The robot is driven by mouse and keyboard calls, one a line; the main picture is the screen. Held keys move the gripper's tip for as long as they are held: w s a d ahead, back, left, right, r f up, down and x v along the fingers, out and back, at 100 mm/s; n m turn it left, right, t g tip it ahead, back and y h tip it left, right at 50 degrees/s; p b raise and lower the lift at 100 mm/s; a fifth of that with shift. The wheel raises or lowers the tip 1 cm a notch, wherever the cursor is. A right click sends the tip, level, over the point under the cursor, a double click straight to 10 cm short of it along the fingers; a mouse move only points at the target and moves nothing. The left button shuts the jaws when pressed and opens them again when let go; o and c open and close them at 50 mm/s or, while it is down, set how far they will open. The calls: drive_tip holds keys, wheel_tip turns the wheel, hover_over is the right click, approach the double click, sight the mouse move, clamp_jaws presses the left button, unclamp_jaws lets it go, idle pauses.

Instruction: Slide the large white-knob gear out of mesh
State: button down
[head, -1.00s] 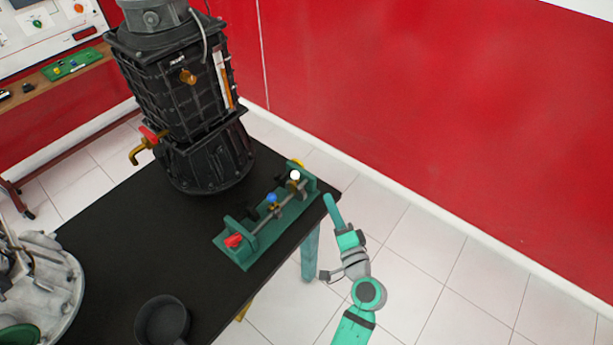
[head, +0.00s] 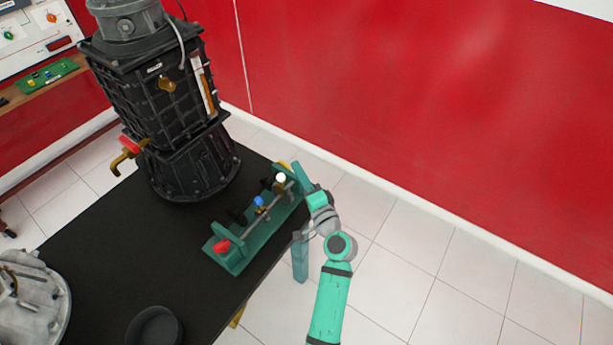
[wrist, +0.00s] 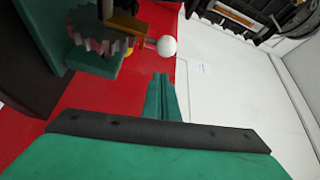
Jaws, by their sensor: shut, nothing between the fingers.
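The green gear trainer (head: 240,262) sits on the black table near its right edge. Its white knob (head: 281,178) is at the far end, beside the tip of my gripper (head: 297,168). In the wrist view the round white knob (wrist: 167,47) is just beyond my fingertips (wrist: 160,78), with a visible gap. My gripper is shut and empty. A grey toothed gear (wrist: 100,38) lies left of the knob, next to a brass-coloured block (wrist: 127,27). The gear's far side and any mating gear are hidden.
The trainer also has a blue knob (head: 259,201) and a red knob (head: 222,247). A tall black machine (head: 165,95) stands behind it on the table. A dark round pan (head: 154,328) is near the front. The floor to the right is clear.

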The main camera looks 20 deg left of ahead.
sight(282, 188)
drive_tip(key=shift+s+a+f, duration=0.15)
drive_tip(key=shift+s+a, duration=0.2)
drive_tip(key=shift+s, duration=0.3)
drive_tip(key=shift+s+a+f, duration=0.15)
drive_tip(key=shift+s+a, duration=0.2)
drive_tip(key=shift+s, duration=0.25)
drive_tip(key=s, duration=0.1)
drive_tip(key=s+a, duration=0.1)
drive_tip(key=s, duration=0.1)
drive_tip(key=s+a, duration=0.1)
drive_tip(key=s, duration=0.1)
